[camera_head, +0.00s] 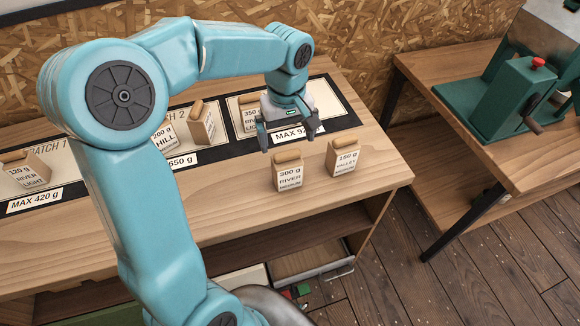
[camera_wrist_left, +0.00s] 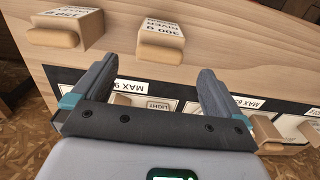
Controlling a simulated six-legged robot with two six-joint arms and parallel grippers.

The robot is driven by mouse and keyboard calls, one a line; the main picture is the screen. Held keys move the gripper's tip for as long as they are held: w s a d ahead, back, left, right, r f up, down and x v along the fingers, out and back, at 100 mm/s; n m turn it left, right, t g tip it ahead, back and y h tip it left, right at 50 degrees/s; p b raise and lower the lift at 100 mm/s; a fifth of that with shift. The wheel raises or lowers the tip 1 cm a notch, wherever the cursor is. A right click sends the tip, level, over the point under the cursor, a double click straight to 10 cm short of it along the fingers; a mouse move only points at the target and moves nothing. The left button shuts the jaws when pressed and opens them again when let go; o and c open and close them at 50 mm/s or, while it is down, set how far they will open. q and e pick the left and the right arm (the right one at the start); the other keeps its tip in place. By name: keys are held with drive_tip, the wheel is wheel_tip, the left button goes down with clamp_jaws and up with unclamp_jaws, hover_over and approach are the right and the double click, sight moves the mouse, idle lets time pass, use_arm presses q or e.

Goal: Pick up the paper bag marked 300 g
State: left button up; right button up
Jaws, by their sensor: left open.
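The paper bag marked 300 g (camera_head: 289,175) stands upright on the bare wood at the front of the table, its label reading RIVER. In the left wrist view, the 300 g bag (camera_wrist_left: 162,29) appears upside down, just beyond and between my fingertips. My left gripper (camera_head: 291,138) is open and empty, above and behind that bag in the head view. The left wrist view also shows its two spread fingers (camera_wrist_left: 152,75). The gripper and bag look apart. My right gripper is in neither view.
A bag marked 150 g (camera_head: 344,157) stands close right of the 300 g bag. A 350 g bag (camera_head: 249,116) is behind the gripper, on a mat marked MAX. More bags stand left, including a 120 g one (camera_head: 28,172). A green machine (camera_head: 510,95) sits on another table.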

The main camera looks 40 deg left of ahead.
sight(287, 161)
use_arm(q)
drive_tip(key=f, duration=0.4)
drive_tip(key=shift+s+a, duration=0.1)
drive_tip(key=shift+s, duration=0.2)
drive_tip(key=f, duration=0.3)
drive_tip(key=f+p, duration=0.1)
drive_tip(key=f, duration=0.1)
drive_tip(key=shift+w+f, duration=0.2)
drive_tip(key=shift+w, duration=0.1)
drive_tip(key=c, duration=1.2)
drive_tip(key=shift+r, duration=0.1)
